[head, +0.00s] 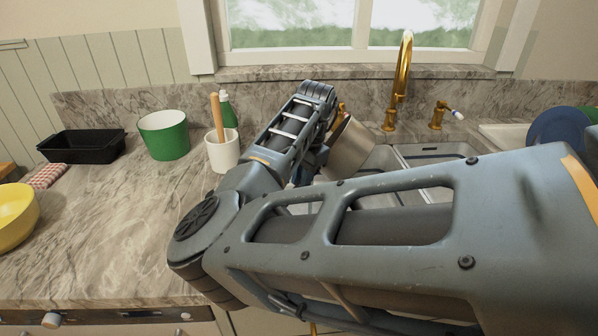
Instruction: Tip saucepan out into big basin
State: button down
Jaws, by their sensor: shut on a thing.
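The saucepan (351,149), a silvery metal pan, is tilted well over on its side above the left part of the sink. My gripper (320,156) is at the pan's left side, mostly hidden behind my own arm, and is shut on the saucepan. Its fingertips and the exact grip are not clear. The sink has a left basin (384,158) below and beside the pan and a right basin (440,149). My forearm covers the front of both, so their full sizes are hidden. The pan's inside and any contents cannot be seen.
A gold faucet (402,80) rises behind the sink, with a gold tap handle (438,115) to its right. Left of my arm stand a white crock (222,153), green bottle (228,108), green pot (164,137) and black tray (82,148).

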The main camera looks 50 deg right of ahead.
jog(key=shift+s+f+g+b, duration=0.15)
jog(key=shift+f+g+b, duration=0.45)
jog(key=shift+f+g, duration=0.35)
jog(key=shift+s+d+f+g+h, duration=0.2)
jog(key=shift+s+f+g+h, duration=0.35)
jog(key=shift+g, duration=0.45)
jog(key=shift+s+d+f+g+h, duration=0.3)
jog(key=shift+s+g, duration=0.35)
jog(key=shift+g, duration=0.4)
jog(key=shift+s+d+f+g+h, duration=0.15)
jog(key=shift+s+f+g+h, duration=0.35)
jog(key=shift+g, duration=0.5)
jog(key=shift+r, duration=0.15)
